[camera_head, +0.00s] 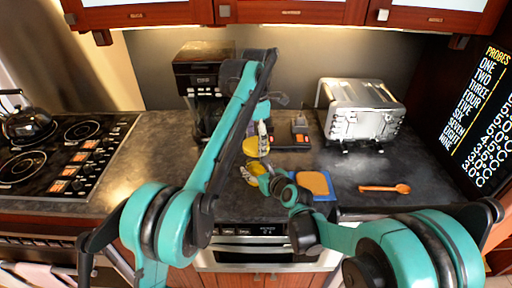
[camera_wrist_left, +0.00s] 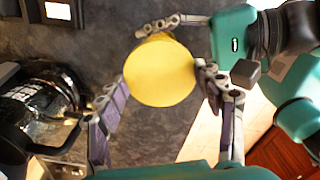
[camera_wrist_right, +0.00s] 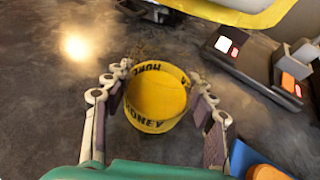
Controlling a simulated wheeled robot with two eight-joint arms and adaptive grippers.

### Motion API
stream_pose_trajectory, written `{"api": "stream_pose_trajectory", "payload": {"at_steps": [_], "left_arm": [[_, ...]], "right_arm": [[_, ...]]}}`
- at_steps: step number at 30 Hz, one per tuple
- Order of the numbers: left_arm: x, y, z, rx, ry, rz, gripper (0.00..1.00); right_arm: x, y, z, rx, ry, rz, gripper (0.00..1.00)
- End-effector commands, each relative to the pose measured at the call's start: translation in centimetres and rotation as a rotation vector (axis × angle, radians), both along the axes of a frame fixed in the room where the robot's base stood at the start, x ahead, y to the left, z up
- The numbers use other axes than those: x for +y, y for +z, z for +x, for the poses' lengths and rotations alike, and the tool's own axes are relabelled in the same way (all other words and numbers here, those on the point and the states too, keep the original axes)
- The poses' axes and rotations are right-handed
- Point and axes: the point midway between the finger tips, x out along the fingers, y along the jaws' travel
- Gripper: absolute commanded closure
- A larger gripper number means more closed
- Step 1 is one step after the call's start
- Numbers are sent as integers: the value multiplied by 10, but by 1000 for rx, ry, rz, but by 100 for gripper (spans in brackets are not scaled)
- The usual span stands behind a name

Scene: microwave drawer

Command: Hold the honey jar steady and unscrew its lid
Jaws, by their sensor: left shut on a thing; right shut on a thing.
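The yellow honey jar (camera_wrist_right: 157,108) with black HONEY lettering stands on the dark counter; it also shows in the head view (camera_head: 259,169). My right gripper (camera_wrist_right: 160,98) is shut on it, one finger on each side. The round yellow lid (camera_wrist_left: 160,70) is between the fingers of my left gripper (camera_wrist_left: 163,84), which is shut on it. In the head view the lid (camera_head: 256,147) appears apart from the jar, above it. The lid's yellow edge crosses the top of the right wrist view (camera_wrist_right: 235,10). The lid hides the jar in the left wrist view.
A coffee machine (camera_head: 203,68) stands behind my left arm and a silver toaster (camera_head: 362,108) at the back right. A blue-edged board (camera_head: 317,183) lies right of the jar, an orange spoon (camera_head: 385,188) farther right. A stove (camera_head: 65,150) is at the left.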

Motion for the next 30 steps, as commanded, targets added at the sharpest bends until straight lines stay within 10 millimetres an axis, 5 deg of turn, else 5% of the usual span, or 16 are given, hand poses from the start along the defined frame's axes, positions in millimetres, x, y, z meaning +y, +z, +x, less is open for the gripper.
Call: {"api": "stream_pose_trajectory", "payload": {"at_steps": [8,9,11,23,30], "left_arm": [[0,4,0,0,0,0,68],[0,4,0,0,0,0,68],[0,4,0,0,0,0,68],[0,4,0,0,0,0,68],[0,4,0,0,0,0,68]], "right_arm": [[0,0,0,0,0,0,100],[0,0,0,0,0,0,34],[0,0,0,0,0,0,20],[-2,2,-4,0,0,0,20],[-20,17,-35,1,-3,0,20]]}}
